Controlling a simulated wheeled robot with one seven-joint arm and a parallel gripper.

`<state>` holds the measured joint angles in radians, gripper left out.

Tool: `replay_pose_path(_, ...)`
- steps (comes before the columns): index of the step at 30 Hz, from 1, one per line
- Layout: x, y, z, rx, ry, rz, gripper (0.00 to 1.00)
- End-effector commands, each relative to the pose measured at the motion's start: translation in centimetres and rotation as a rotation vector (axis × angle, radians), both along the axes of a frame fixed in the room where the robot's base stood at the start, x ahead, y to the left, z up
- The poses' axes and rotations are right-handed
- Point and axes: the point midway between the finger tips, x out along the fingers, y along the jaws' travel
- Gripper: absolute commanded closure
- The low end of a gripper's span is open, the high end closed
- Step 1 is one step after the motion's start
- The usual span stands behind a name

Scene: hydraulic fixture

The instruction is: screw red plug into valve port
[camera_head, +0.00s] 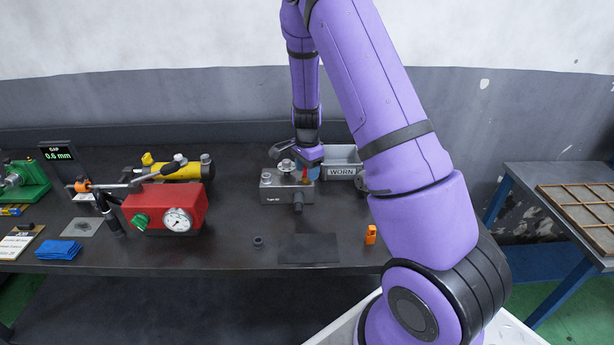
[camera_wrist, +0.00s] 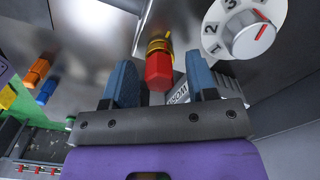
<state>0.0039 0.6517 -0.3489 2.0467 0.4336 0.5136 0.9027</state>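The grey metal valve block (camera_head: 270,190), marked "Type 02", stands on the bench. The red plug (camera_wrist: 158,72) has a hexagonal red head and a brass-coloured collar, which meets or lies just in front of the block's metal face. How deep it sits in the port is hidden. In the head view the plug (camera_head: 305,174) is a small red spot at the block's right end, below my gripper (camera_head: 308,158). In the wrist view my gripper (camera_wrist: 160,62) has its two blue fingers either side of the plug, with visible gaps. It looks open and not touching the plug.
A numbered dial (camera_wrist: 249,34) is close to the right finger. A grey bin (camera_head: 342,171) marked "WORN" stands right behind the block. A red gauge box (camera_head: 165,211) is left, a dark mat (camera_head: 308,249) in front, and an orange item (camera_head: 371,235) front right.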

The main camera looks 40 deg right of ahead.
Motion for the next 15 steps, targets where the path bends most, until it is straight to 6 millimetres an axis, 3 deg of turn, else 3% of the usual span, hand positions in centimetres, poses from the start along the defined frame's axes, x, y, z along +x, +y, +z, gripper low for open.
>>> replay_pose_path(10,0.0,0.0,0.3,0.000,-0.002,0.004,0.45)
replay_pose_path(15,0.1,0.1,2.4,-0.001,-0.004,0.005,0.45)
